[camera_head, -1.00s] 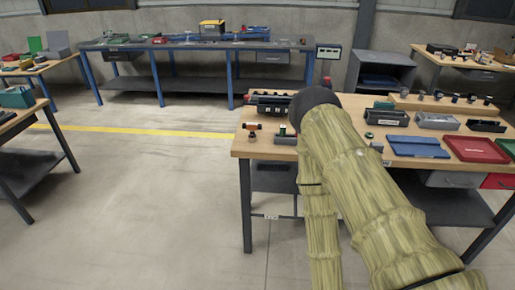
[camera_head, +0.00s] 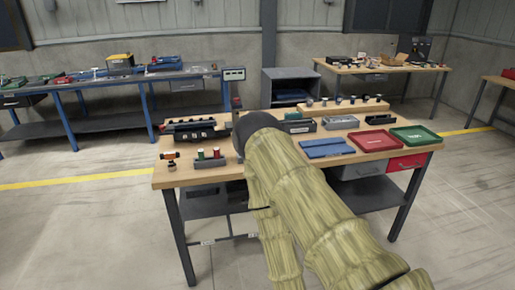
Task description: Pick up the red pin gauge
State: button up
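A small grey block (camera_head: 209,163) stands on the left part of the near wooden workbench (camera_head: 180,180). Two short upright pins stand in it: a green one (camera_head: 200,154) on the left and a red-topped one (camera_head: 216,152), which looks like the red pin gauge, on the right. My arm, in a yellow-green sleeve, reaches up from the lower right to a dark rounded joint just right of the block. My gripper does not show; it is hidden beyond that joint.
An orange-and-black tool (camera_head: 170,158) stands left of the block, and a dark rack (camera_head: 194,132) stands behind it. A blue panel (camera_head: 326,148), a red tray (camera_head: 374,141) and a green tray (camera_head: 415,136) lie to the right. The bench's front left corner is clear.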

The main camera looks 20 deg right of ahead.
aim_at(217, 153)
jog(key=z, duration=0.6)
jog(key=i, duration=1.35)
jog(key=u, duration=0.2)
